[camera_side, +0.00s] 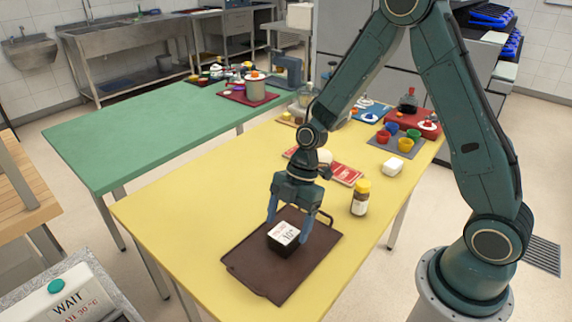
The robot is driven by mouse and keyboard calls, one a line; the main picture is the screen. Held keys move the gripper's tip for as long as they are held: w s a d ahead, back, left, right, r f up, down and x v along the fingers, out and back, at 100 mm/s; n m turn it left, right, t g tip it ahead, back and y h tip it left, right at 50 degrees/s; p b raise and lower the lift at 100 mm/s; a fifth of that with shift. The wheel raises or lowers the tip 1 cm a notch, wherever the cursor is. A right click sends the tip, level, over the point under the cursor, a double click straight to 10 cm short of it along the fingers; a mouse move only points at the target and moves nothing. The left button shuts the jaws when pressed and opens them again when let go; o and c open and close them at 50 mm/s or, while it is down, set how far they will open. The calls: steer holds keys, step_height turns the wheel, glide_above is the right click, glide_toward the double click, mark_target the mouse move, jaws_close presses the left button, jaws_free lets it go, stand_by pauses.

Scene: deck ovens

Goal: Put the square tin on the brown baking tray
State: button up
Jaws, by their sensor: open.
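The brown baking tray (252,267) lies flat near the front of the yellow table. The square tin (283,238), dark with a white printed label on top, sits over the middle of the tray and appears to rest on it. My gripper (288,231) points down at the tin, with one finger at its left and one at its right. The jaws are open around the tin. Whether the fingers touch its sides is hard to tell.
A brown bottle with a yellow cap (361,198) stands right of the tray. A red and white packet (345,174) lies behind my gripper. The table's left front (170,220) is clear.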

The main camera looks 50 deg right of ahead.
steer(key=v, duration=0.8)
steer(key=shift+r, duration=0.2)
stand_by(0.3)
steer(key=s+d+r+m+t+h, duration=0.1)
steer(key=s+r+m+t+h, duration=0.1)
steer(key=s+r+m, duration=0.6)
steer(key=s+d+r+m+t+h, duration=0.2)
steer(key=s+r+m+t, duration=0.1)
steer(key=s+r+m, duration=0.5)
steer(key=s+m, duration=0.2)
steer(key=shift+s+d+r+t, duration=0.25)
steer(key=shift+s+r+t, duration=0.05)
steer(key=shift+s, duration=0.05)
